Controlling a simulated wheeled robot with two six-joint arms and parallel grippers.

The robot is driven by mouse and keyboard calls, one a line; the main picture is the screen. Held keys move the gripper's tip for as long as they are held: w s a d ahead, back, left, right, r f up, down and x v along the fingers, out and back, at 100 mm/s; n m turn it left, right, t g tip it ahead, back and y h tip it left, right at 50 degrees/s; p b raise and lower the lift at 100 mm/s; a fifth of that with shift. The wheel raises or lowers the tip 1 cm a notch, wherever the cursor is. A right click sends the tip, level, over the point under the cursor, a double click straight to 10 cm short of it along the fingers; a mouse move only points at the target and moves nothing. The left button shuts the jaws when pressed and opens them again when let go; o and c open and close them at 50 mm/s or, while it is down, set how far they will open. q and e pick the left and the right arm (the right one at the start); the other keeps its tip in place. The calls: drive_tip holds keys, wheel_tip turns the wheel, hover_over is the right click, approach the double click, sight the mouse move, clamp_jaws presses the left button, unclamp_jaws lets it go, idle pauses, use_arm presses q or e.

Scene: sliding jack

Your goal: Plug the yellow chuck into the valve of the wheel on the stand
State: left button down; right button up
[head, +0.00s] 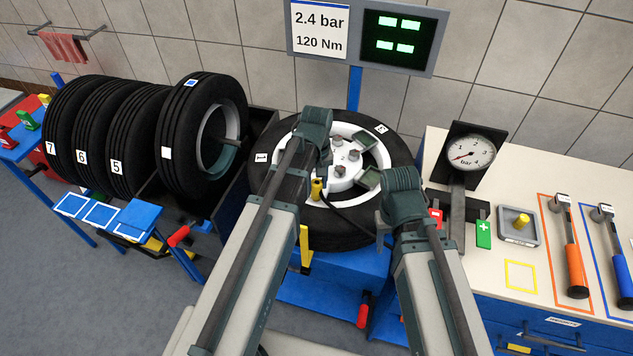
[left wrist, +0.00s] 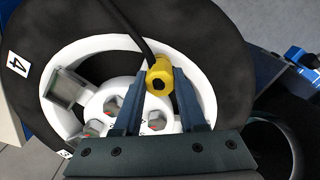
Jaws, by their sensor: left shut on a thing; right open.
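The wheel on the stand (head: 388,155) lies flat, black tyre around a white rim; it also fills much of the left wrist view (left wrist: 230,60). My left gripper (head: 317,187) is over its rim, shut on the yellow chuck (head: 317,189). In the left wrist view the chuck (left wrist: 158,78) sits between the two fingertips, with a black hose running up from it. I cannot make out the valve or whether the chuck touches it. My right gripper (head: 382,222) is open over the wheel's right front edge, with nothing seen in it.
A pressure gauge (head: 470,153) with a green plus button (head: 483,234) and a red button stands right of the wheel. A workbench (head: 590,185) on the right holds two torque wrenches. Several tyres (head: 90,140) stand in a rack at left. A display (head: 398,40) hangs behind.

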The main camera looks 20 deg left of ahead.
sight(316, 182)
use_arm(q)
drive_tip(key=shift+r+p, duration=0.75)
drive_tip(key=shift+r, duration=0.15)
drive_tip(key=shift+f+b, duration=1.2)
idle(0.6)
drive_tip(key=shift+c, duration=1.9)
unclamp_jaws()
drive_tip(key=shift+r, duration=0.15)
wheel_tip(316, 182, up, 14)
drive_tip(key=p, duration=1.4)
drive_tip(key=shift+f, duration=0.2)
